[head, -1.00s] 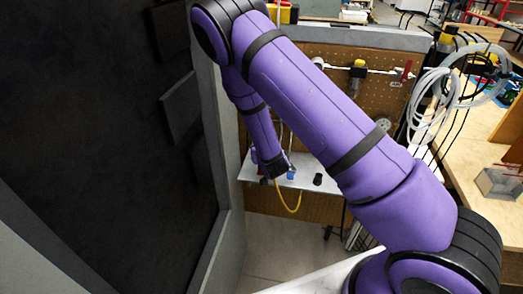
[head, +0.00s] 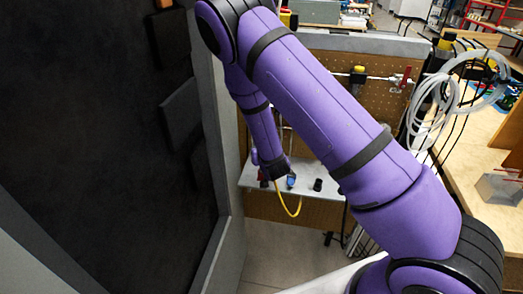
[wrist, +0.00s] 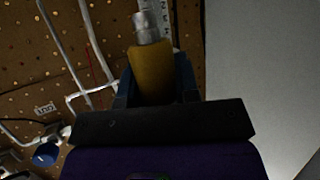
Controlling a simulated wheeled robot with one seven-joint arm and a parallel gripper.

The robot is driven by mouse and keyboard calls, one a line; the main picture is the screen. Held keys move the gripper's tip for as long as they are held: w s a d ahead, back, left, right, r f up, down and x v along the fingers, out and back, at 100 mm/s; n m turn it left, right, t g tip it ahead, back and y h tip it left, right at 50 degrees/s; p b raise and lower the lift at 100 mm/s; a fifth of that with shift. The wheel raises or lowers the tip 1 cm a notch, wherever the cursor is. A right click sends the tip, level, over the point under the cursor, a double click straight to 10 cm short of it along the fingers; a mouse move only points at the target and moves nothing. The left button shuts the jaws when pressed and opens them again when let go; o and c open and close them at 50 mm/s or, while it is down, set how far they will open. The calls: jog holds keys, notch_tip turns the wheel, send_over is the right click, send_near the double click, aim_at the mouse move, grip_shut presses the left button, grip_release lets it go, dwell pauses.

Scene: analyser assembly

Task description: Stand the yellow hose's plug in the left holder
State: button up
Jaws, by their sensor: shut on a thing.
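My gripper (head: 271,172) is at the far end of my arm, over the left part of a pale shelf. In the wrist view its blue-grey fingers are shut around the yellow hose's plug (wrist: 151,74), a yellow sleeve with a silver metal tip (wrist: 147,27). In the head view the yellow hose (head: 294,207) hangs in a loop below the gripper, in front of the shelf edge. A small blue item (head: 291,181) and a black cylinder (head: 318,185) are on the shelf to the right of the gripper. I cannot clearly make out the left holder.
A brown pegboard (head: 335,120) with pipes and a yellow-topped valve (head: 358,76) rises behind the shelf (head: 303,186). A large dark panel (head: 100,150) stands close on the left. Coiled grey tubes (head: 440,100) hang at the right. A blue knob (wrist: 45,154) shows in the wrist view.

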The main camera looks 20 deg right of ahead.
jog(key=shift+s+d+f, duration=0.1)
jog(key=shift+s+d, duration=2.05)
jog(key=shift+d, duration=0.75)
jog(key=shift+s+d+f, duration=0.1)
jog(key=shift+s+d, duration=2)
jog(key=shift+d, duration=0.75)
jog(key=shift+s+d+f, duration=0.1)
jog(key=shift+s+d, duration=2.05)
jog(key=shift+d, duration=0.75)
jog(key=shift+w+f, duration=0.3)
jog(key=shift+f, duration=0.2)
jog(key=shift+w+f, duration=0.25)
jog(key=shift+f, duration=0.2)
jog(key=shift+f, duration=1.15)
jog(key=o, duration=1)
